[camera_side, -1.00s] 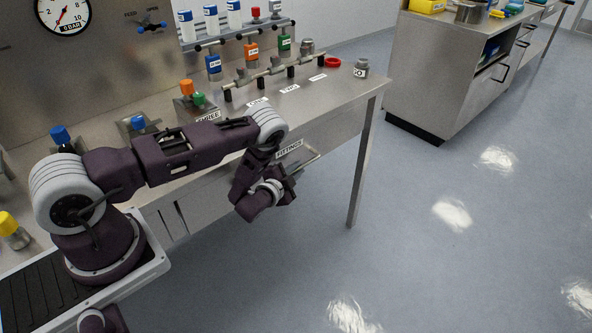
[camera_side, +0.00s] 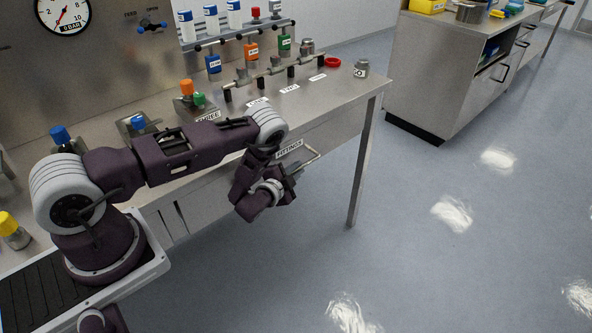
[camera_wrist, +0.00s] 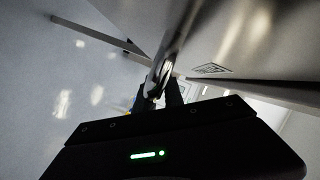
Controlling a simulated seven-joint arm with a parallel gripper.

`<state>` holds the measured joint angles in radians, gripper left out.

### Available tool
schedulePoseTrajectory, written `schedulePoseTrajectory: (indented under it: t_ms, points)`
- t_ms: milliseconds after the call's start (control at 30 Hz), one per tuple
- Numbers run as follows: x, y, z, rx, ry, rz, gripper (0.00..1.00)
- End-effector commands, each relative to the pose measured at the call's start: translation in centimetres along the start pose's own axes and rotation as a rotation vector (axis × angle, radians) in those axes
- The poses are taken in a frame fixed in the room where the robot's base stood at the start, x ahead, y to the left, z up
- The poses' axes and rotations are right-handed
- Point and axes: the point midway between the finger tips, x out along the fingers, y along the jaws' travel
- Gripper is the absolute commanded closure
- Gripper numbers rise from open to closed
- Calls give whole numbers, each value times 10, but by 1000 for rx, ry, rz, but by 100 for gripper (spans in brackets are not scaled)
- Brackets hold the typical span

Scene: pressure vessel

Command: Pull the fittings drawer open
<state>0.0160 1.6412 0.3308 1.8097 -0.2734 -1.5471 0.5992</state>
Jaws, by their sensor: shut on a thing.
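The fittings drawer (camera_side: 289,148) is a metal front with a white label, just under the bench's front edge. It looks flush there, and I see no clear gap. Its bar handle (camera_side: 313,156) stands out from the front, and part of it is hidden by my gripper. My gripper (camera_side: 294,169) is at the handle, in front of the drawer. In the wrist view, the dark fingers of my gripper (camera_wrist: 162,94) are shut on the shiny handle bar (camera_wrist: 166,66). The drawer's label (camera_wrist: 211,69) shows to the right of the bar.
The bench top (camera_side: 330,90) above holds valves and labelled fittings. A bench leg (camera_side: 363,160) stands to the right of my gripper. The floor (camera_side: 430,240) in front is clear. A steel cabinet (camera_side: 440,85) stands farther right.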

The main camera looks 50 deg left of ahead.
Motion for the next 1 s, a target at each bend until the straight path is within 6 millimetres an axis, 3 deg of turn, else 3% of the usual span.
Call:
schedulePoseTrajectory:
  t_ms: [167, 367, 1000]
  points:
    - [-1, 2, -2, 1, 0, 1, 100]
    - [-8, 14, -19, 0, 3, 3, 100]
    - [-63, 109, -148, -1, 4, 4, 100]
